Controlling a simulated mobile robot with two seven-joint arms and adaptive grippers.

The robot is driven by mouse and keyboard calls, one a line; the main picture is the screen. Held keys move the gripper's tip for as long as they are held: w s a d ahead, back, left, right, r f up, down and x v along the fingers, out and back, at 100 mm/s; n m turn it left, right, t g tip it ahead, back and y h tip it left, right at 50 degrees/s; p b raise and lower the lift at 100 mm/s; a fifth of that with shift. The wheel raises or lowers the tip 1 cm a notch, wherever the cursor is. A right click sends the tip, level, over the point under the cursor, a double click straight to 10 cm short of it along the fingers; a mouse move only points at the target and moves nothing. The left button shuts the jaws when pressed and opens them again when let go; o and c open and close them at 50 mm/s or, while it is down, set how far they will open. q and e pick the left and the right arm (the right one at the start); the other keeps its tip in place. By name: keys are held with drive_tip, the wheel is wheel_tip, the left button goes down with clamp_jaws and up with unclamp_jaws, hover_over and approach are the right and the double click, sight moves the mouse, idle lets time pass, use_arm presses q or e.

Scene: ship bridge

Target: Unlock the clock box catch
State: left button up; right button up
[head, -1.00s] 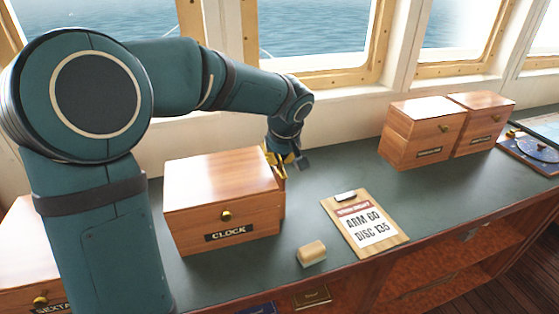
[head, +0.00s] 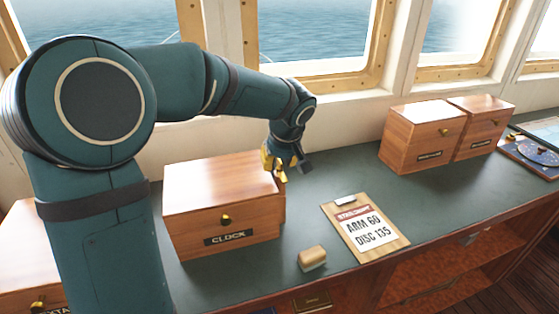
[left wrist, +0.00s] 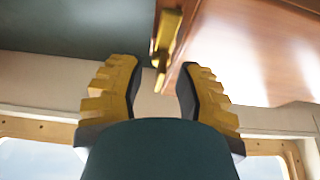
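The wooden clock box (head: 215,190), labelled CLOCK, sits on the dark counter with its lid down. A small brass knob or catch (head: 226,219) is on its front face. In the left wrist view a brass fitting (left wrist: 168,35) is on the edge of a wooden box (left wrist: 250,50). My left gripper (head: 285,168) is at the box's right rear side. In the left wrist view its two yellow fingers (left wrist: 157,78) are apart, with the lower end of the brass fitting in the gap near the fingertips. I cannot tell whether they touch it. My right gripper is not in view.
A clipboard (head: 366,230) reading ARM 60, DISC 135 and a small wooden block (head: 312,258) lie right of the clock box. Two more wooden boxes (head: 423,138) stand at the back right. Another box (head: 25,275) is at the left. Windows line the back.

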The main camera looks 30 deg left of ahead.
sight(286, 182)
use_arm(q)
drive_tip(key=v, duration=1.2)
drive_tip(key=shift+f, duration=0.1)
